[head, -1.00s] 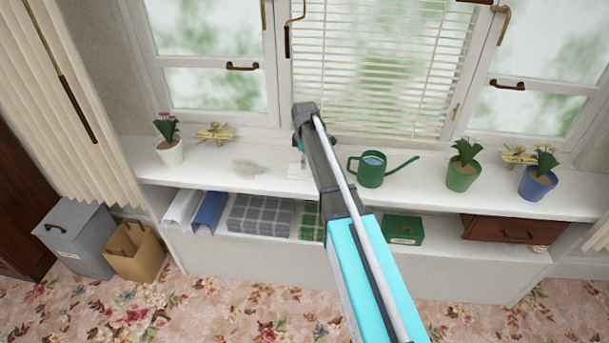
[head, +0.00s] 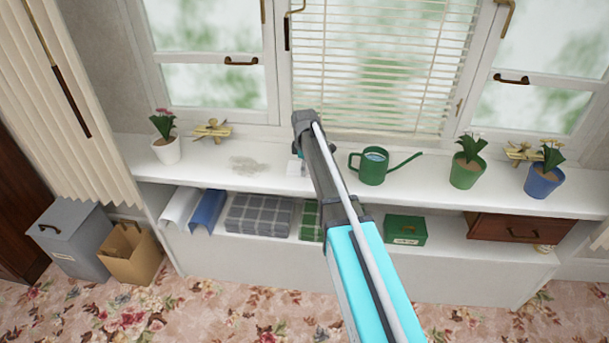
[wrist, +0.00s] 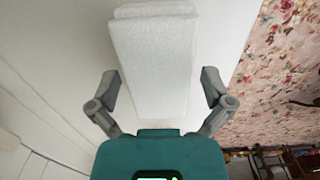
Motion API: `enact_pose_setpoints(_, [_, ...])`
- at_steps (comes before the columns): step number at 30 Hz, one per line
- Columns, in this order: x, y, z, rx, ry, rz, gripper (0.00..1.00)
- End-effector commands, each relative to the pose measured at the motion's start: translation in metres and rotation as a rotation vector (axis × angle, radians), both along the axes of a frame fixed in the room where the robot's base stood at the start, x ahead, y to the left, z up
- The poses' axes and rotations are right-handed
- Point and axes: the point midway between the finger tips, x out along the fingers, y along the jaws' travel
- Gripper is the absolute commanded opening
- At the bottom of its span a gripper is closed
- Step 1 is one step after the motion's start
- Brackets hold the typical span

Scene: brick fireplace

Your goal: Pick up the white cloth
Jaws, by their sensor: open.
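A folded white cloth (wrist: 152,60) lies on the white window sill in the wrist view, its narrow end toward my gripper. My gripper (wrist: 160,80) is open, with one finger on each side of the cloth and gaps between. In the head view, a small part of the cloth (head: 294,168) shows beside my arm on the sill (head: 220,180); my arm hides the rest. The fingertips are hidden there too.
A green watering can (head: 373,166) stands right of my arm. Potted flowers (head: 166,150) and a brass item (head: 212,130) stand left. A grey smudge (head: 248,165) marks the sill. A lower shelf holds folded cloths (head: 258,213) and a green box (head: 404,230).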

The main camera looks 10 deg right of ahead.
Motion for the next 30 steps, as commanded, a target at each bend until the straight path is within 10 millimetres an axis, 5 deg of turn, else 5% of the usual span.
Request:
enact_pose_setpoints(22, [0.0,0.0004,-0.0063,-0.001,0.0,0.001,1.0])
enact_pose_setpoints(30, [0.0,0.0006,-0.0063,-0.001,0.001,0.001,0.54])
